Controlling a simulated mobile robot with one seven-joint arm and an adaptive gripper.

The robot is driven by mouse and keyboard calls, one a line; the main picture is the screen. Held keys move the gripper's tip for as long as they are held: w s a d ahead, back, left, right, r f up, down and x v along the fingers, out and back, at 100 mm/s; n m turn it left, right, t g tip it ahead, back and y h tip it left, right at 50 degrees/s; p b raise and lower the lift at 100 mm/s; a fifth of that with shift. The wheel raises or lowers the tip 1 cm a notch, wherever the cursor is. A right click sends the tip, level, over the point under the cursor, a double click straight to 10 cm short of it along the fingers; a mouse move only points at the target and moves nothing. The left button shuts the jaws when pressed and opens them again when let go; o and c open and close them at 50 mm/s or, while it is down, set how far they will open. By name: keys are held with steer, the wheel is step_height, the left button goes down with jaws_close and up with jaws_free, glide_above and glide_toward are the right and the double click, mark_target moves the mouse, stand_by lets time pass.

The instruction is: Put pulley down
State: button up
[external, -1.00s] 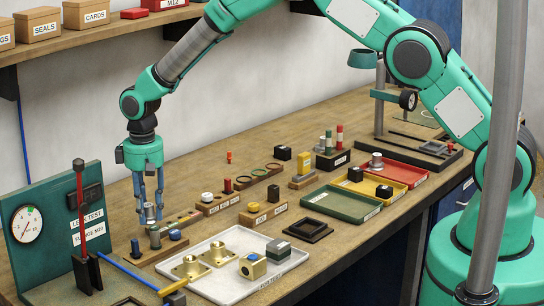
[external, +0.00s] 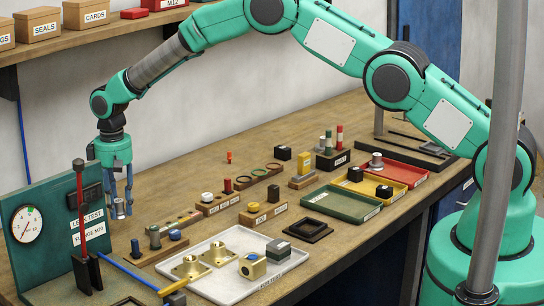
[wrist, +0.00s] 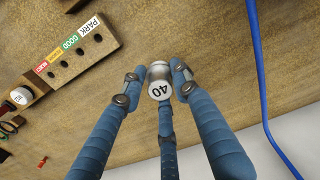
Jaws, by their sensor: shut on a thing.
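My gripper (external: 119,211) has blue fingers and is shut on a small silver round piece (external: 118,207). In the wrist view the piece (wrist: 159,80) sits between the fingertips (wrist: 155,82), with a dark "40" on its pale end face. I cannot tell whether this piece is the pulley. It is held over the far left of the wooden bench (external: 330,130), beside the leak test panel; its height above the wood is unclear. A grey spool-shaped part (external: 376,161) stands in the red tray, far from my gripper.
The green leak test panel (external: 40,245) with a gauge and red lever stands left. A rack with coloured labels (wrist: 75,55), including PARK and GOOD, lies nearby. A white tray (external: 225,285) with brass parts is at the front. A blue cable (wrist: 260,90) runs beside my gripper.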

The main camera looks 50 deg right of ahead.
steer(key=shift+w+a+f, duration=0.1)
steer(key=shift+w+a, duration=0.2)
steer(key=shift+w, duration=0.75)
steer(key=shift+w+a+f, duration=0.1)
steer(key=shift+w+a, duration=0.2)
steer(key=shift+w, duration=0.7)
steer(key=shift+w+a+f, duration=0.1)
steer(key=shift+w+a, duration=0.2)
steer(key=shift+w, duration=0.75)
steer(key=shift+f, duration=1.7)
steer(key=shift+f, duration=0.15)
steer(key=o, duration=1.2)
step_height(320, 180, up, 12)
steer(key=shift+s, duration=0.2)
